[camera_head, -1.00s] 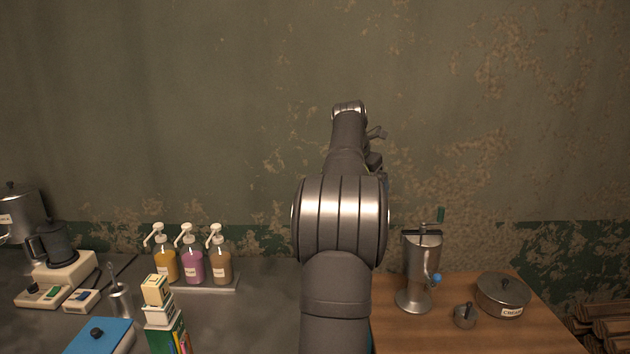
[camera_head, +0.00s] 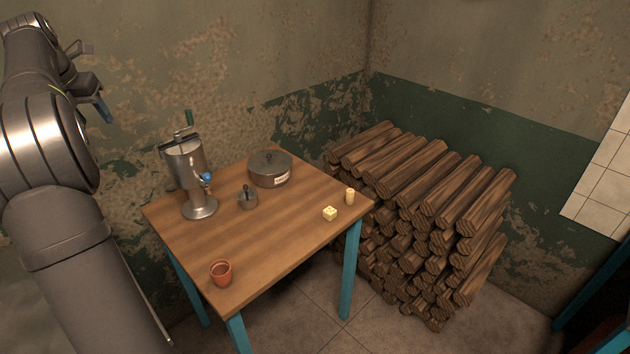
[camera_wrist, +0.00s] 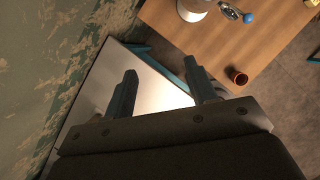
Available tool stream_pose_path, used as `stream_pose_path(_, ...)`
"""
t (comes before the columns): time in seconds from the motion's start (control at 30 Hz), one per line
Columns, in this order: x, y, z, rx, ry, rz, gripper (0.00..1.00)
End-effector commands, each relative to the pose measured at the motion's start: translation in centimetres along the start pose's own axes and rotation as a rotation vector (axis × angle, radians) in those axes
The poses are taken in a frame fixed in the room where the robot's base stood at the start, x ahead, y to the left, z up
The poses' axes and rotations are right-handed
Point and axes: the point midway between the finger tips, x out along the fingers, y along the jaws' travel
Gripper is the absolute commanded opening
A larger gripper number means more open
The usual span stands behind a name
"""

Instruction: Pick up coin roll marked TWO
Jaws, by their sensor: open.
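In the head view, a small tan upright cylinder (camera_head: 350,197) stands near the right corner of the wooden table (camera_head: 245,250). It looks like a roll, but no TWO marking is readable on it. A pale yellow block (camera_head: 330,213) lies just left of it. My gripper (camera_wrist: 159,76) is open, with nothing between its fingers in the wrist view. It is high at the left in the head view (camera_head: 103,108), well away from the cylinder. The cylinder is out of the wrist view.
Stacked logs (camera_head: 430,215) fill the corner behind. The table's front middle is clear.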

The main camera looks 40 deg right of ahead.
Motion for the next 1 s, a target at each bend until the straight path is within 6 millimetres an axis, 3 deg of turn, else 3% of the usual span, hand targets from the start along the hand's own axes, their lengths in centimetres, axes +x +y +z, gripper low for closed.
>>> stream_pose_path(0.17,1.1,-1.4,0.7,0.092,0.002,-0.007,0.52)
stream_pose_path(0.27,3.1,-4.2,2.1,0.274,0.001,-0.017,0.52)
stream_pose_path(0.5,9.4,-14.3,5.3,0.913,-0.015,-0.048,0.52)
stream_pose_path(0.67,13.3,-21.8,6.6,1.352,-0.040,-0.064,0.52)
stream_pose_path(1.0,20.2,-38.6,6.0,2.290,-0.125,-0.076,0.52)
